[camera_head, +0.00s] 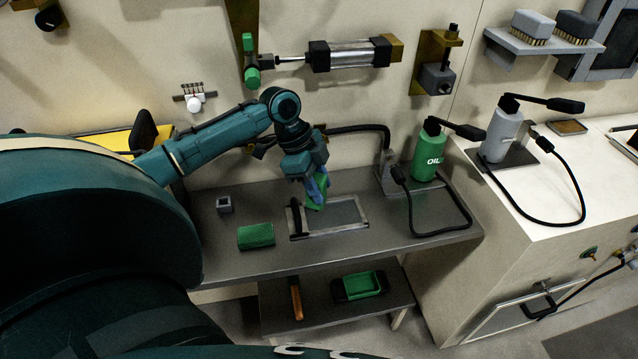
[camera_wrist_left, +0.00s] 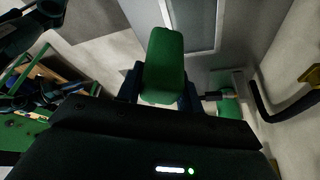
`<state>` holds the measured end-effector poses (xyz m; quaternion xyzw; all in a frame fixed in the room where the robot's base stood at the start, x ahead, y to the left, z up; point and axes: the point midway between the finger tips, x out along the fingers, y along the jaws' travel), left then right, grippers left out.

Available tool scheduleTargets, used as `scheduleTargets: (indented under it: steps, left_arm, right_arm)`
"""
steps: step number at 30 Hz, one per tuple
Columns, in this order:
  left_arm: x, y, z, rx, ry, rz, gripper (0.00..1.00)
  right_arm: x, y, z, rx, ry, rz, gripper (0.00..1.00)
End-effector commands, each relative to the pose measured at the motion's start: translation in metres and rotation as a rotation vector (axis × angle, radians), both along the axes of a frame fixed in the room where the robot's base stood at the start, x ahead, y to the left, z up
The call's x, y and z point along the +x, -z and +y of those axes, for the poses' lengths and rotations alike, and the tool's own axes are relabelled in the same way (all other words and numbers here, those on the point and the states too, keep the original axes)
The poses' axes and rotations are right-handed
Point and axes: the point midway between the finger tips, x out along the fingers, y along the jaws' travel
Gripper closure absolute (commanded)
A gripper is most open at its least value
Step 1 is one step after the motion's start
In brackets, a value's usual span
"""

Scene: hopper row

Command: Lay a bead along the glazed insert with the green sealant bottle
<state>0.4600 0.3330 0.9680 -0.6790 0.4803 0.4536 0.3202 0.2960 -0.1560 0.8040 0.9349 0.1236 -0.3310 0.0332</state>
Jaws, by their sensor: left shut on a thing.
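The green sealant bottle (camera_head: 316,204) is in my left gripper (camera_head: 317,186), tilted, with its lower end just above or at the glazed insert; I cannot tell whether it touches. In the left wrist view the bottle (camera_wrist_left: 163,65) sits between the fingers and hides part of what is behind it. The glazed insert (camera_head: 345,213) is a grey pane in a light frame, lying on the dark bench. A dark upright piece (camera_head: 295,217) stands at its left end. My right gripper is in neither view.
A green block (camera_head: 256,236) and a small grey cube (camera_head: 224,204) lie left of the insert. A green bottle marked OIL (camera_head: 428,155) and a looping black hose (camera_head: 440,232) are at the right. A lower shelf holds a green tray (camera_head: 362,286) and an orange-handled tool (camera_head: 296,300).

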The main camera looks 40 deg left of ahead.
Motion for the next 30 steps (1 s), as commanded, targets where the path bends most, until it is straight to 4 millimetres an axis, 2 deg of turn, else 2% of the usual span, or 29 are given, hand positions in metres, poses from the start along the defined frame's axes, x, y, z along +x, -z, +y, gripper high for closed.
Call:
scheduleTargets:
  steps: [4,8,18,21,30]
  left_arm:
    - [-0.001,0.001,0.001,-0.003,0.000,-0.002,0.89]
    - [-0.001,0.011,0.000,-0.003,0.000,-0.001,0.89]
    - [-0.001,0.061,0.000,-0.002,0.000,-0.001,0.89]
    - [0.014,0.053,-0.012,-0.006,0.001,-0.006,0.89]
    - [0.048,0.054,-0.041,-0.004,0.000,-0.004,0.89]
  right_arm:
    - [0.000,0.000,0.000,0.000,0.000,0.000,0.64]
    - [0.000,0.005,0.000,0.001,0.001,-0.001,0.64]
    - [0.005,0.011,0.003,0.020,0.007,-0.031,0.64]
    - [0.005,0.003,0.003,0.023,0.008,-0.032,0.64]
    - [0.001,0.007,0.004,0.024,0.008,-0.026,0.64]
